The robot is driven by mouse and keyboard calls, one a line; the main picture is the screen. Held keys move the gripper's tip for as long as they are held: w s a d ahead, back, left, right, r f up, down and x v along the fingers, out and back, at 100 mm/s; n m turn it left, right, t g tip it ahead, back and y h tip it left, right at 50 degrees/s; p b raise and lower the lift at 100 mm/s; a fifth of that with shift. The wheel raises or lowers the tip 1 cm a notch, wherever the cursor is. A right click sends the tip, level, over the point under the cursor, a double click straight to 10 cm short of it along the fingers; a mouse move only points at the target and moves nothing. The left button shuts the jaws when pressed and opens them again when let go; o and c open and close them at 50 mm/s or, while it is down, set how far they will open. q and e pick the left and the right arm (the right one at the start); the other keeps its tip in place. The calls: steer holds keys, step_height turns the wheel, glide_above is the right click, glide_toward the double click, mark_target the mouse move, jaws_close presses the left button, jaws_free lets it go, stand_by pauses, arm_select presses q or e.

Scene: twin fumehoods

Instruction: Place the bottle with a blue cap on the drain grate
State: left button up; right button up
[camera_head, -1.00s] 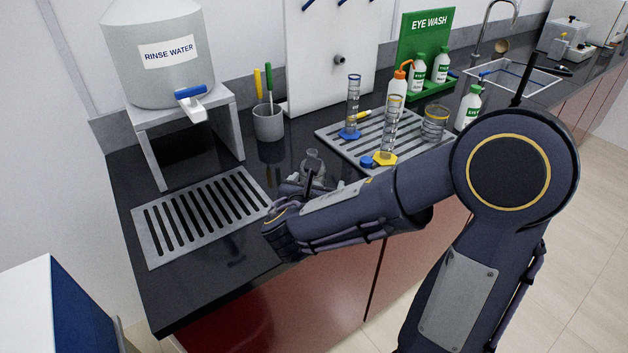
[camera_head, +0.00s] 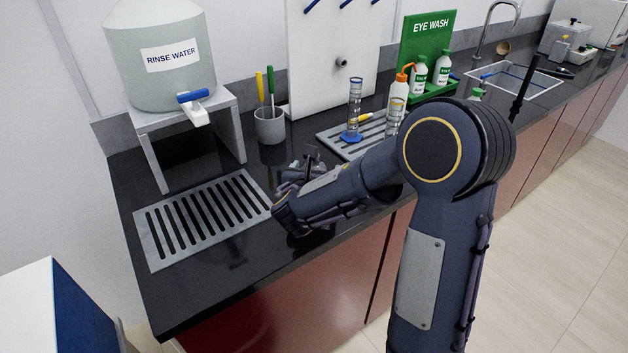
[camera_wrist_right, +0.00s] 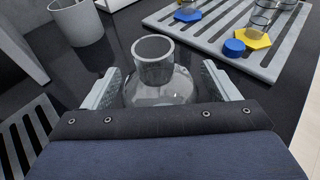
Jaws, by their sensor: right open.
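A clear glass bottle (camera_wrist_right: 160,76) with an open neck and no cap on it stands between the two fingers of my right gripper (camera_wrist_right: 161,82) in the wrist view. The fingers are apart, one on each side of it. In the head view my right gripper (camera_head: 308,166) is over the dark counter, right of the drain grate, and my arm hides much there. A small blue cap (camera_wrist_right: 234,47) lies on the rack beside a yellow base. The slotted metal drain grate (camera_head: 262,187) is bare; its edge shows in the wrist view (camera_wrist_right: 48,108). My left gripper is out of view.
A rinse water tank (camera_head: 160,60) stands on a grey stand (camera_head: 235,120) behind the grate. A grey cup (camera_head: 270,126) with brushes is behind my gripper. A slotted rack (camera_head: 335,136) with cylinders is to the right. The counter's front edge is near my forearm.

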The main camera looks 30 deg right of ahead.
steer(key=shift+c, duration=0.4)
steer(key=c, duration=1.2)
steer(key=shift+r, duration=0.15)
